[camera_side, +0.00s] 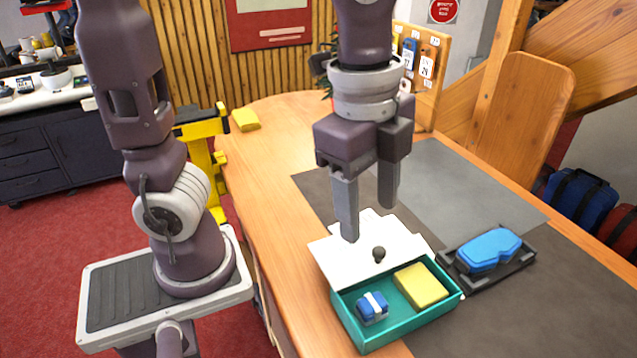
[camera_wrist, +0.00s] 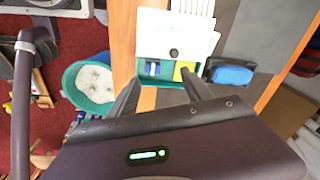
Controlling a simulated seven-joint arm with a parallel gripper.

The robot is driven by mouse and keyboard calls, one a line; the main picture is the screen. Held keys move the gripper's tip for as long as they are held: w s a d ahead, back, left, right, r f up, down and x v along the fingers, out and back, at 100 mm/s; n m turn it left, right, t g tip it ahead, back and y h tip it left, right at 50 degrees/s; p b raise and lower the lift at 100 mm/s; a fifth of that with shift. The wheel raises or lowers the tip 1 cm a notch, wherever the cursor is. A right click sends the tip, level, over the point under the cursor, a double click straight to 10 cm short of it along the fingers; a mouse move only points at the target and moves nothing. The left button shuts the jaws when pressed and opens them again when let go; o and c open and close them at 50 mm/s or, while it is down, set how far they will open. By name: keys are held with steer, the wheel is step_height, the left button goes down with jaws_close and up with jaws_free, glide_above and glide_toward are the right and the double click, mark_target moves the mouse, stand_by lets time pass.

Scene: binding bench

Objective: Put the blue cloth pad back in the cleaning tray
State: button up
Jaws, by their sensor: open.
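A blue pad (camera_side: 488,249) lies in a shallow black tray (camera_side: 526,264) on the right of the bench; the pad also shows in the wrist view (camera_wrist: 233,75). Left of it stands a teal box (camera_side: 352,318), holding a small blue bundle with a white band (camera_side: 372,308) and a yellow block (camera_side: 420,286). A white lid (camera_side: 340,255) with a dark knob (camera_side: 379,254) lies behind the box's opening, leaving both items visible. My gripper (camera_side: 369,221) is open and empty above the lid, pointing down. I cannot tell which container is the cleaning tray.
A grey mat (camera_side: 450,185) covers the bench behind the black tray. A yellow block (camera_side: 245,119) sits at the far left edge of the bench. A board with tags (camera_side: 420,65) stands at the back. A teal bin (camera_wrist: 90,85) is on the floor.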

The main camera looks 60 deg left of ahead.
steer(key=s+a+r+n+t, duration=0.1)
steer(key=s+a+n+t, duration=0.3)
steer(key=n, duration=1)
steer(key=s+a, duration=0.3)
steer(key=a, duration=0.2)
steer(key=shift+s+a+r+t+y, duration=0.15)
steer(key=shift+a+r+t+y, duration=0.05)
steer(key=shift+r+t+y, duration=0.1)
steer(key=shift+c, duration=0.5)
